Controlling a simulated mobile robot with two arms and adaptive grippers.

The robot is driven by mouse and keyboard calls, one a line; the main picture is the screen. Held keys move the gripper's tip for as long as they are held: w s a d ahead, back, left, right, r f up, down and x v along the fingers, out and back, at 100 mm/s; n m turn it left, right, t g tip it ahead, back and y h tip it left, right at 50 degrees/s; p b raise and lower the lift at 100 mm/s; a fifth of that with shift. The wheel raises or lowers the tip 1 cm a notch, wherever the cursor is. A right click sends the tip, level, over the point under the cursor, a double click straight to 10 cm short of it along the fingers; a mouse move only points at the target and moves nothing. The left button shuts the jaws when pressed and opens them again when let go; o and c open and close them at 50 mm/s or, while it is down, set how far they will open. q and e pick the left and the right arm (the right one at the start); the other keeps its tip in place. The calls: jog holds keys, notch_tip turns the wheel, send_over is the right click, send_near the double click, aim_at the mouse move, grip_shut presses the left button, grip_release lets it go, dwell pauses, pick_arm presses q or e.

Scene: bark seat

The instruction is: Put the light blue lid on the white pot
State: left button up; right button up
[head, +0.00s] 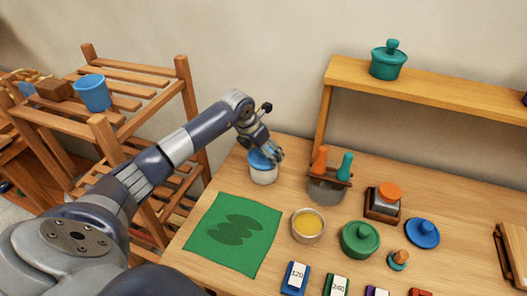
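The white pot (263,175) stands at the back left of the table. The light blue lid (259,159) is at the pot's mouth and looks seated or nearly so; I cannot tell whether it is fully down. My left gripper (274,155) is right at the lid, over its right side, and hides part of it and any knob. Whether its fingers are closed on the lid is not clear. My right gripper is not in view.
A green cloth (213,247) lies in front of the pot. Right of it are a bowl with yellow contents (307,225), a grey container with orange and teal-handled tools (326,189), a green lidded pot (360,239) and a darker blue lid (423,232). A wooden rack (139,103) stands left.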

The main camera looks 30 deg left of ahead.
pick_arm(q)
jog(key=shift+f+b, duration=0.5)
jog(key=shift+f, duration=0.1)
jog(key=o, duration=0.8)
jog(key=shift+r, duration=0.1)
jog(key=shift+r+p, duration=2.1)
jog(key=shift+r, duration=1.35)
